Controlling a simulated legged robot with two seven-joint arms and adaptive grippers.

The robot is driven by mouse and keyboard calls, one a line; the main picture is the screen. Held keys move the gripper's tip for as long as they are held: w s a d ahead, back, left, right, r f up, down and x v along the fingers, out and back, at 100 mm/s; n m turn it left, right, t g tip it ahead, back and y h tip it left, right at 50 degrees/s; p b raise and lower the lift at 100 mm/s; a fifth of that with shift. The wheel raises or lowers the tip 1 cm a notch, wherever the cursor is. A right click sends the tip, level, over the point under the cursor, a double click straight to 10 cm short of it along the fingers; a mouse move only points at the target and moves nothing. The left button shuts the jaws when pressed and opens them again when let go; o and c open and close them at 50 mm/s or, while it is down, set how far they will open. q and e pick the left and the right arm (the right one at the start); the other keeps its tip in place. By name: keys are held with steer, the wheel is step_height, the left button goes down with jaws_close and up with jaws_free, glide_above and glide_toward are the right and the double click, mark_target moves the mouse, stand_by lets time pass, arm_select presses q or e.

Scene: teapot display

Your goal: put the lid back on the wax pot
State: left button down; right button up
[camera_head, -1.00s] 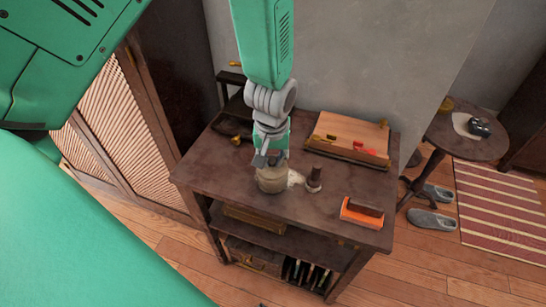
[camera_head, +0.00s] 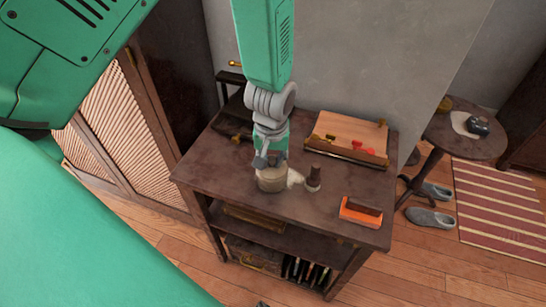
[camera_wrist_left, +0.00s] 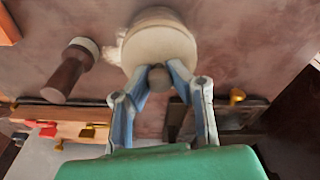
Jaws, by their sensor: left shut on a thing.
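The wax pot (camera_head: 271,184) is a squat cream-beige pot standing near the middle of the dark wooden cabinet top. My left gripper (camera_head: 268,160) reaches down from above to the top of the pot. In the left wrist view, my left gripper (camera_wrist_left: 158,78) is shut on a dark rounded knob, the lid knob (camera_wrist_left: 158,77). The round cream shape (camera_wrist_left: 158,48) beyond the fingers is the lid or pot top. I cannot tell whether the lid is seated on the rim or slightly above it. My right gripper is not in view.
A brush-like tool with a dark handle (camera_head: 313,178) stands right of the pot beside a pale patch. A wooden tray (camera_head: 347,138) with red and brass pieces is behind. The cabinet's front left top (camera_head: 225,180) is clear.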

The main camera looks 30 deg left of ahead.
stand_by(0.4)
arm_select(q)
steer(key=c, duration=1)
jaws_free()
steer(key=shift+o, duration=0.2)
steer(key=shift+r+p, duration=3.55)
steer(key=shift+f, duration=0.1)
